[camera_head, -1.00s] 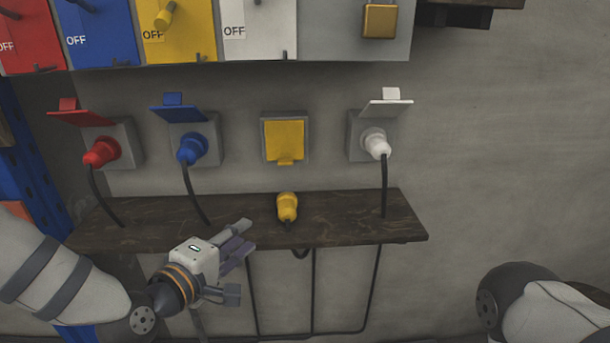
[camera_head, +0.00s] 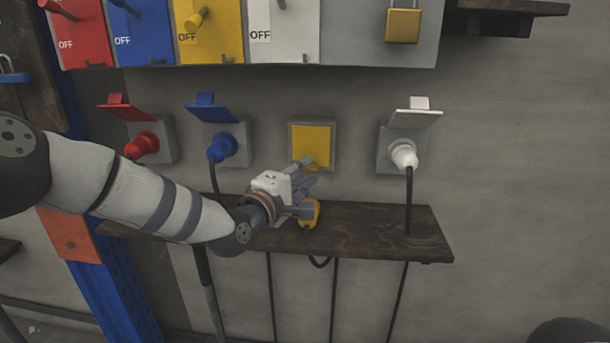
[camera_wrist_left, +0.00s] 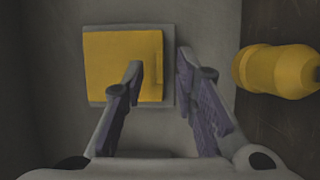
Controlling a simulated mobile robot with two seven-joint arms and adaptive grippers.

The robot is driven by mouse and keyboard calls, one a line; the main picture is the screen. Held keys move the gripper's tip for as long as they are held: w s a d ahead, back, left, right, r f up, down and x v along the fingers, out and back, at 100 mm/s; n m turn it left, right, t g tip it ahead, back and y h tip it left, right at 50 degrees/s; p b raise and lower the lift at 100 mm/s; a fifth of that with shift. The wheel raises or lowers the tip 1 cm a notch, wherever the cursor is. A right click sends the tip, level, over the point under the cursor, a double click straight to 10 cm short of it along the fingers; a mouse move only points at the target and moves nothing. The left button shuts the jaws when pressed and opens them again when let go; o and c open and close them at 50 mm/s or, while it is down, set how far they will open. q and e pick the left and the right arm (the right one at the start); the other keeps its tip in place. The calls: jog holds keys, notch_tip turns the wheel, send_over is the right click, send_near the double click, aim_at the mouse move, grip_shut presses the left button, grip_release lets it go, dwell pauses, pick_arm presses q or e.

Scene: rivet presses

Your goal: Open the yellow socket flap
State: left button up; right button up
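The yellow socket flap (camera_head: 312,143) is closed flat over its grey wall socket, between the blue and white sockets. It also shows in the left wrist view (camera_wrist_left: 105,65). My left gripper (camera_head: 306,170) is at the flap's lower edge, its fingers pointing at the wall. In the left wrist view the gripper (camera_wrist_left: 160,75) is open and empty. One finger overlaps the flap near its tab edge, the other is just beyond that edge. I cannot tell whether it touches. The flap's tab is mostly hidden in the head view. My right gripper is not in view.
A yellow plug (camera_head: 309,214) stands on the brown shelf (camera_head: 390,232) below the flap, close beside my left gripper. Red (camera_head: 141,146), blue (camera_head: 223,148) and white (camera_head: 403,155) plugs sit in sockets with raised flaps. A switch panel (camera_head: 340,40) is above.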

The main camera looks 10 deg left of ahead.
pick_arm(q)
jog(key=shift+w+d, duration=0.15)
jog(key=shift+w, duration=0.15)
jog(key=shift+c, duration=0.6)
grip_shut()
jog(key=shift+r, duration=0.1)
